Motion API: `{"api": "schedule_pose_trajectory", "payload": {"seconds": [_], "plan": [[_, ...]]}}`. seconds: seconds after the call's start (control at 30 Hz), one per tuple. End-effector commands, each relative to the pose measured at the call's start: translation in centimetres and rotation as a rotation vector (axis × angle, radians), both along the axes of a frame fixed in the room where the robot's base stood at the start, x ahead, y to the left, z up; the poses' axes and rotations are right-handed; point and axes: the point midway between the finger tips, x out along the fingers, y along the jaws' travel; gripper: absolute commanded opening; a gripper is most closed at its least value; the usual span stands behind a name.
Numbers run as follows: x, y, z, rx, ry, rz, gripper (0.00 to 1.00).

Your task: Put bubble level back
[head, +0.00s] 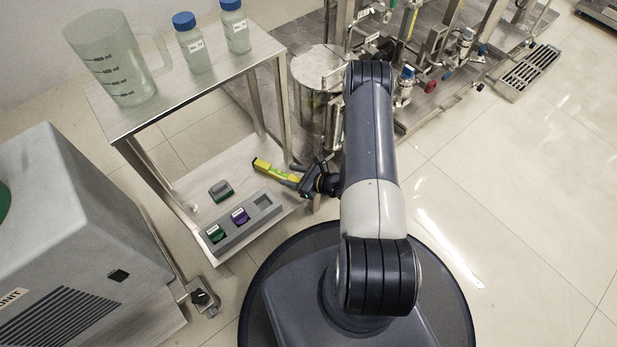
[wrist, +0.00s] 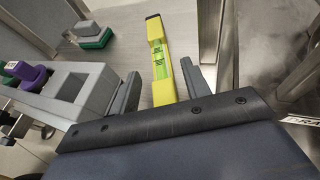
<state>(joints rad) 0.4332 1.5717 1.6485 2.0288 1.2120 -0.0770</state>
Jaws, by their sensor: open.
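The yellow bubble level (head: 275,171) with a green vial lies on the lower shelf of the metal cart, near its right side. My gripper (head: 297,177) is at the near end of the level. In the wrist view the level (wrist: 161,64) runs away from me between the two open fingers of my gripper (wrist: 160,88), with gaps on both sides. A grey holder (head: 243,222) with several slots stands on the shelf to the left. It holds a green item (head: 215,233) and a purple item (head: 240,216); its right slot (head: 263,201) looks empty.
A green and grey block (head: 221,190) lies on the shelf behind the holder. The cart's upper shelf (head: 190,103) carries a jug (head: 115,60) and two blue-capped bottles (head: 192,45). A cart leg (wrist: 222,45) stands close right of my gripper in the wrist view.

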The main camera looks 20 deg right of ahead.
Motion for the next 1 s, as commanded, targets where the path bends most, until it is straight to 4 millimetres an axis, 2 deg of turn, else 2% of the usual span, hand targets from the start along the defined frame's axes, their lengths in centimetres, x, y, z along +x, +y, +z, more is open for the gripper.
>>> {"api": "schedule_pose_trajectory", "payload": {"seconds": [0.5, 0.7, 1.0], "plan": [[-6.3, -5.6, 3.7, 0.001, 0.000, -0.006, 0.45], [-7.5, -6.6, 4.2, 0.000, -0.001, -0.003, 0.45], [-7.9, -6.7, 4.3, 0.001, -0.001, 0.000, 0.45]]}}
